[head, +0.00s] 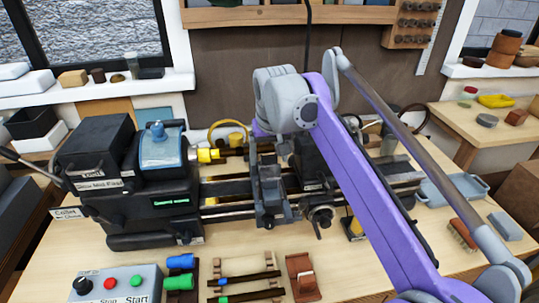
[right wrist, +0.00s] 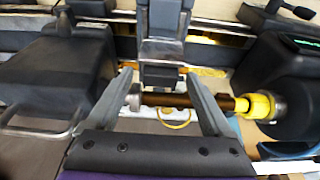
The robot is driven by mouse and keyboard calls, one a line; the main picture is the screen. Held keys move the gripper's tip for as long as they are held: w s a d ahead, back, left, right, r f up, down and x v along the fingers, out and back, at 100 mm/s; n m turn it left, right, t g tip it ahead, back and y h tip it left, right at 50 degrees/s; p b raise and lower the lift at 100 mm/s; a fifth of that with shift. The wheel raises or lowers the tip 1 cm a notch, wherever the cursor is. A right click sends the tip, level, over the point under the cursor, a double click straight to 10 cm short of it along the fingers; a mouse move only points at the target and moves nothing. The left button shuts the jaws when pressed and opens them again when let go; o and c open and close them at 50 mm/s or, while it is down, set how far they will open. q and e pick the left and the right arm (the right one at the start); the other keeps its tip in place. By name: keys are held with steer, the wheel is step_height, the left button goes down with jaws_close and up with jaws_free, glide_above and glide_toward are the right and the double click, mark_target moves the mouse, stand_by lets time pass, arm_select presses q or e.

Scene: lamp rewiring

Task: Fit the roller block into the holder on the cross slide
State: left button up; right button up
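The black and grey cross slide (head: 270,205) stands mid-lathe; it also shows at the top centre in the right wrist view (right wrist: 162,50), with a dark upright part (right wrist: 165,15) that may be the holder. My right gripper (right wrist: 163,100) is open behind the cross slide, its two grey fingers wide apart. A brown rod (right wrist: 185,101) in a yellow collet (right wrist: 260,106) runs across between the fingers. I cannot make out a roller block between them. A red-brown block (head: 302,278) on the table at the front may be the roller block or its stand. My left gripper is out of view.
The headstock (head: 135,185) stands left and the dark tailstock (head: 315,160) right, close to my gripper. A control box (head: 115,285), blue and green pieces (head: 180,272) and a rack of rods (head: 245,278) occupy the front. A brush (head: 461,235) and blue tray (head: 453,188) lie right.

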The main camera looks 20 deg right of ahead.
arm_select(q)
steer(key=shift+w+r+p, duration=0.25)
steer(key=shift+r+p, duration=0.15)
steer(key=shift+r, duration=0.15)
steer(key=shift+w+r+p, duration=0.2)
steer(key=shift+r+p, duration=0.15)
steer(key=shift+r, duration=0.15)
arm_select(e)
steer(key=v, duration=1)
steer(key=shift+r, duration=0.35)
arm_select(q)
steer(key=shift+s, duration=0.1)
arm_select(e)
steer(key=shift+s, duration=0.15)
